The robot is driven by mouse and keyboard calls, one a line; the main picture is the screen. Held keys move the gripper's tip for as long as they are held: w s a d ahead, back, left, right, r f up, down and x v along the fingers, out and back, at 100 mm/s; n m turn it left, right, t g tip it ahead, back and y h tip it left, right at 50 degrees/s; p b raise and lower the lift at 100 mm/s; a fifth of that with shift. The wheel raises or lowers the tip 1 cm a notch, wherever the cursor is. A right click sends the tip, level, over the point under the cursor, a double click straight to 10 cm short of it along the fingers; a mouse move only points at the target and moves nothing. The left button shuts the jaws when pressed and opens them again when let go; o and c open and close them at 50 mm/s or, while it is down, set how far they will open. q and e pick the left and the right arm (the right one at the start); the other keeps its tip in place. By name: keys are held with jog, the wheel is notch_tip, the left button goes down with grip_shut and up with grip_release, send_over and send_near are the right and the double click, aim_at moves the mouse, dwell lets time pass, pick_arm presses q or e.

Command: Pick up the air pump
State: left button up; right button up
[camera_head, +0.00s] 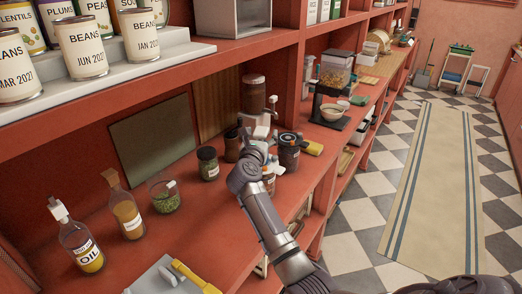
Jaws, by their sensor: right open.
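My right arm reaches in from the bottom right, and my right gripper (257,136) is over the red counter, among the jars. It is open. A small white and grey object with an upright spout-like top (267,115) stands just behind the gripper. It may be the air pump, but it is too small and partly hidden to be sure. I cannot tell whether the gripper touches it. My left gripper is not in view.
A dark-lidded jar (208,163), a glass of green herbs (164,194), a brown bottle (127,212) and an oil bottle (80,243) stand left of the gripper. A dark jar (289,155) stands close right. Bean cans (80,48) fill the upper shelf.

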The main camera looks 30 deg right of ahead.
jog(key=shift+c, duration=0.3)
grip_shut()
jog(key=shift+r, duration=0.15)
